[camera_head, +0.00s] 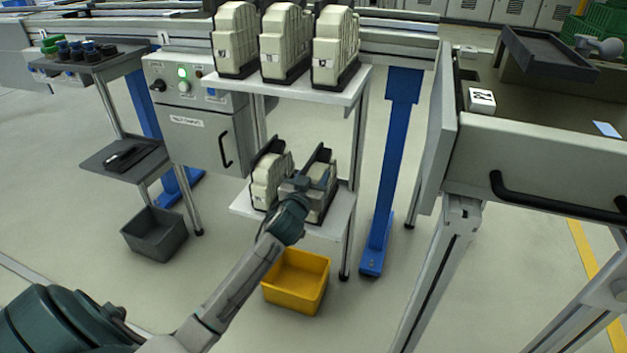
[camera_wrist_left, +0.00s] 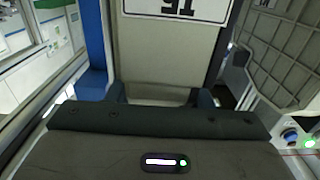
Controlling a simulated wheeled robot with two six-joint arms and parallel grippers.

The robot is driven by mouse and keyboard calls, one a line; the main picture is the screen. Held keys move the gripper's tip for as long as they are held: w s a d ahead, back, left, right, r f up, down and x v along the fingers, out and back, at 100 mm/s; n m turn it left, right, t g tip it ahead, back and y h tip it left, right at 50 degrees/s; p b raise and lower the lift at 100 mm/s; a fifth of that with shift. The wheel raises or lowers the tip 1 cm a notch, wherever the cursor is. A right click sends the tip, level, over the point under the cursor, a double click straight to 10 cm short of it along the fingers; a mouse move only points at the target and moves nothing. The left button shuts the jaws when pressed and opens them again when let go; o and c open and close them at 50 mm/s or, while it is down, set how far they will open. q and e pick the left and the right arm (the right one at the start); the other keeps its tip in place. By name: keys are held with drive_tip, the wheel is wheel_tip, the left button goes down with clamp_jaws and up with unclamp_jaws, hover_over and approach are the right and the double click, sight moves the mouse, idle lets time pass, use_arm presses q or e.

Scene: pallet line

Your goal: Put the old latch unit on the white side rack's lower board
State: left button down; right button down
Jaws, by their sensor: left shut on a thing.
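The white side rack has an upper board (camera_head: 290,92) and a lower board (camera_head: 338,225). My left gripper (camera_head: 312,184) is over the right part of the lower board, shut on a beige latch unit with a dark back (camera_head: 321,208). In the left wrist view this unit (camera_wrist_left: 165,55) fills the middle, with a black-framed white label. The arm hides part of the unit; I cannot tell whether its base touches the board. Another beige latch unit (camera_head: 266,180) stands left of it on the lower board. My right gripper is not in view.
Several similar units, one of them here (camera_head: 284,42), stand on the upper board, close above. A yellow bin (camera_head: 297,280) is on the floor below. A blue post (camera_head: 385,190) stands right of the rack, a control box (camera_head: 200,125) left. A grey bin (camera_head: 154,235) stands further left.

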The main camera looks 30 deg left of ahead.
use_arm(q)
drive_tip(key=c, duration=0.7)
unclamp_jaws()
